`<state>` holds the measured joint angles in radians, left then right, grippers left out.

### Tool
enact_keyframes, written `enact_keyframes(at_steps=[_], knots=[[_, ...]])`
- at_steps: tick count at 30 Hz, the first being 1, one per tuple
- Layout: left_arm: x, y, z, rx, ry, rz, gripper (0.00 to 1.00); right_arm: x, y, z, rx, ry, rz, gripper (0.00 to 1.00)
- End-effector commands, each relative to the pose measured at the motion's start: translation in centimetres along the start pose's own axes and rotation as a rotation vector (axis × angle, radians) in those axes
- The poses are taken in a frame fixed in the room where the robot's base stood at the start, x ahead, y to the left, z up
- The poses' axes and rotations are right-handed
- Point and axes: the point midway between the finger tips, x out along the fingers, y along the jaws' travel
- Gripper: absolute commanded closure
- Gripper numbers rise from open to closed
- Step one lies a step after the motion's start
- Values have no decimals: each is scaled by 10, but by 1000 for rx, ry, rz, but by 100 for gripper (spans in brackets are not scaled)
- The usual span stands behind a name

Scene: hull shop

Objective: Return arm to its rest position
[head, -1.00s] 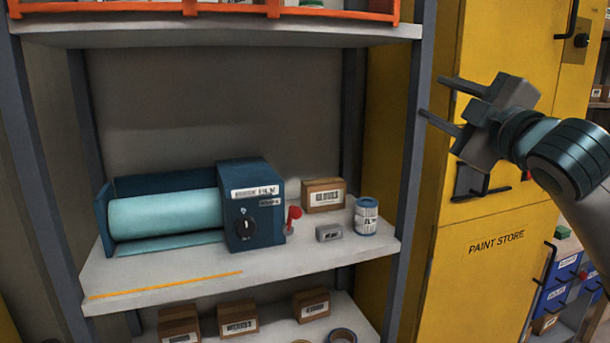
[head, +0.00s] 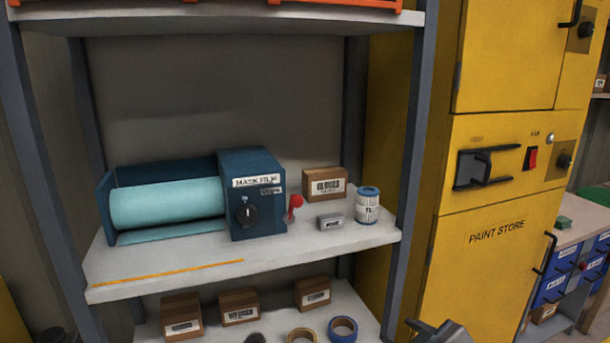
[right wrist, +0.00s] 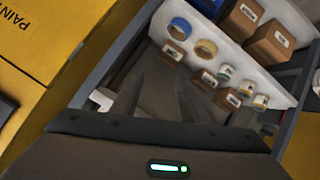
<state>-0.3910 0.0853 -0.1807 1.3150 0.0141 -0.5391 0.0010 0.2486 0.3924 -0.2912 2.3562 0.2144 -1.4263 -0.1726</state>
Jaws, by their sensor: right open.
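My right gripper (head: 440,331) shows only in part at the bottom edge of the head view, low in front of the yellow paint store cabinet. In the right wrist view its fingers (right wrist: 160,88) stand apart with nothing between them. They point toward the lower shelf area, and I see no contact with anything. Most of the right arm is outside the head view. My left gripper is in neither view.
A blue mask film dispenser (head: 257,205) with a pale roll stands on the shelf (head: 200,277). Boxes and tape rolls (head: 343,328) sit on the shelf below. The yellow paint store cabinet (head: 490,270) is at right, with a protruding handle (head: 483,168).

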Motion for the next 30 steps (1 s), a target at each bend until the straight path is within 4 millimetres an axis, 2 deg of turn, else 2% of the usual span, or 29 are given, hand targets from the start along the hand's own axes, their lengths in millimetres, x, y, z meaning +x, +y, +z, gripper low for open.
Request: enact_keyframes(at_steps=[1,8,15,21,30], knots=[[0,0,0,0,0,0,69,-1,-18,23,36,-39,-23,59],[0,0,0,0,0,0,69,-20,-86,116,185,-215,-85,59],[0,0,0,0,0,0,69,-65,-153,206,333,-418,-127,59],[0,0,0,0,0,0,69,-103,-191,256,416,-550,-140,59],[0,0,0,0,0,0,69,-147,-225,299,492,-683,-145,59]])
